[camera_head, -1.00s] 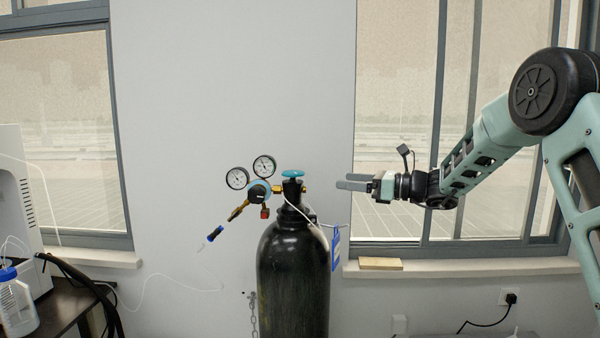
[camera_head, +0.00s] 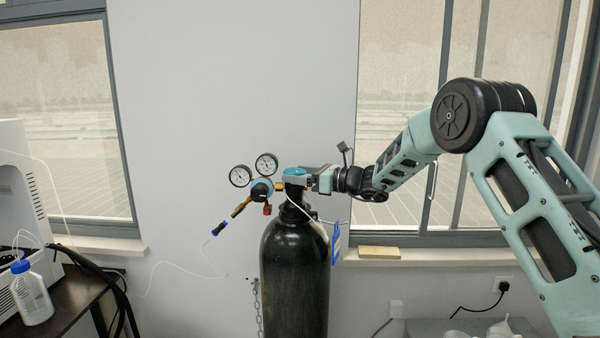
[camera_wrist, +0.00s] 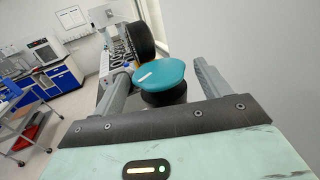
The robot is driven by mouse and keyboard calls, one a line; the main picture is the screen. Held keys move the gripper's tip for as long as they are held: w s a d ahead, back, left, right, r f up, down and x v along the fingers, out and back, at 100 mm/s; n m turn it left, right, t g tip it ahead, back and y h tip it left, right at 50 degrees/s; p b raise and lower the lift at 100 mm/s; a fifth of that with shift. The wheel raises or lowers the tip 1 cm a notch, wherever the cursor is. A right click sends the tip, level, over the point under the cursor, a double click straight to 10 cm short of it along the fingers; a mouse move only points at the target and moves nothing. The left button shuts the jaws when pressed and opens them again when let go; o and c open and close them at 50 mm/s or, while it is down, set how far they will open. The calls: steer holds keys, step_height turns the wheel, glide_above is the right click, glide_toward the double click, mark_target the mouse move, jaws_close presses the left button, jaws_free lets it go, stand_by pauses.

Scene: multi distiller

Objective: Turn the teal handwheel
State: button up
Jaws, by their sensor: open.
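The teal handwheel (camera_head: 294,171) sits on top of the valve of a tall black gas cylinder (camera_head: 294,270). In the wrist view the handwheel (camera_wrist: 160,75) shows large, with a white mark on its top. My gripper (camera_head: 296,180) comes in level from the right at the handwheel's height. In the wrist view its two fingers (camera_wrist: 160,88) are apart, one on each side of the handwheel, with gaps visible. The fingers partly hide the handwheel's lower part and the valve in the head view.
A regulator (camera_head: 261,190) with two gauges sticks out left of the valve, close to the fingertips. A blue tag (camera_head: 335,243) hangs on the cylinder's right side. A plain wall stands behind. A dark table (camera_head: 70,300) is at lower left.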

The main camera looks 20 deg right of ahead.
steer(key=c, duration=0.9)
steer(key=shift+f, duration=0.1)
steer(key=shift+f+b, duration=0.1)
steer(key=shift+b, duration=0.65)
steer(key=m+t+h+b, duration=0.1)
steer(key=b, duration=0.1)
steer(key=shift+f+b, duration=0.1)
steer(key=shift+b, duration=0.25)
steer(key=shift+s+m+t+h+b, duration=0.1)
steer(key=shift+m+t+h+b, duration=0.35)
steer(key=shift+b, duration=0.75)
steer(key=m+t+h+b, duration=0.2)
steer(key=h+b, duration=0.1)
steer(key=b, duration=0.7)
steer(key=shift+s+a, duration=0.1)
steer(key=shift+a, duration=0.1)
steer(key=shift+r+m+t+h+b, duration=0.4)
steer(key=shift+m+h+b, duration=0.2)
steer(key=shift+b, duration=0.4)
